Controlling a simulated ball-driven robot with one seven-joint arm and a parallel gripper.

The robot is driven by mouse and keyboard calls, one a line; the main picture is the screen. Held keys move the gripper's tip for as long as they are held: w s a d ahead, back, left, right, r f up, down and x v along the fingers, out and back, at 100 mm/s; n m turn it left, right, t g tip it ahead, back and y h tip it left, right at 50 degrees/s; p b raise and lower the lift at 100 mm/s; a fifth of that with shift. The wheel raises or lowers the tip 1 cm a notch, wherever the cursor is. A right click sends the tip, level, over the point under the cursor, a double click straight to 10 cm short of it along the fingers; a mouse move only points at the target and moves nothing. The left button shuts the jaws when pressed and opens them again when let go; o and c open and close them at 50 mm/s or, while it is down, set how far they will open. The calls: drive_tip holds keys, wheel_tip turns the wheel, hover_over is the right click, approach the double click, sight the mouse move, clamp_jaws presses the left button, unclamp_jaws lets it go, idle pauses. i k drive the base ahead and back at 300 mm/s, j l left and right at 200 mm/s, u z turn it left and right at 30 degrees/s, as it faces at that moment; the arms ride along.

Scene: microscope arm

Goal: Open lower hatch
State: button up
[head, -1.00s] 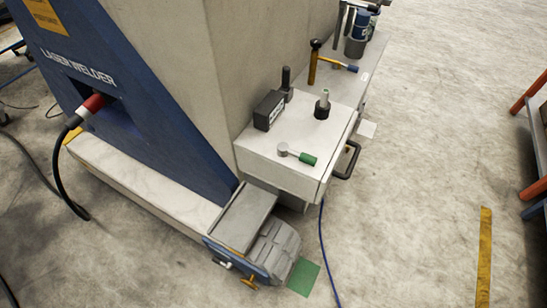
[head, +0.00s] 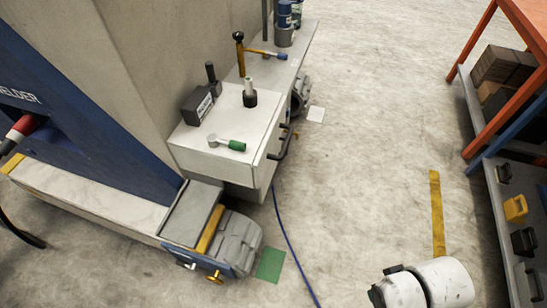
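A blue and beige laser welder (head: 90,130) fills the left side of the head view. A light grey box (head: 215,165) juts from its side, with a black bar handle (head: 284,143) on its right-hand face. Low down, near the floor, is a rounded grey housing (head: 238,243) with a blue front edge and a small yellow knob (head: 215,277). I cannot tell for certain which panel is the lower hatch. No panel looks clearly open. My gripper is not in view; a white rounded part of my arm (head: 440,284) shows at the bottom right.
A blue cable (head: 289,240) crosses the floor. An orange and blue shelf (head: 505,110) stands at the right. The floor between is mostly clear.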

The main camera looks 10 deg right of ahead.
sight(265, 185)
drive_tip(key=u, duration=0.55)
drive_tip(key=i+l+u, duration=0.15)
drive_tip(key=l+u, duration=0.2)
drive_tip(key=i+l+u, duration=0.1)
drive_tip(key=u, duration=0.25)
drive_tip(key=i+l+u, duration=0.15)
drive_tip(key=l+u, duration=0.2)
drive_tip(key=l, duration=0.85)
drive_tip(key=l+u, duration=0.3)
drive_tip(key=l, duration=2.95)
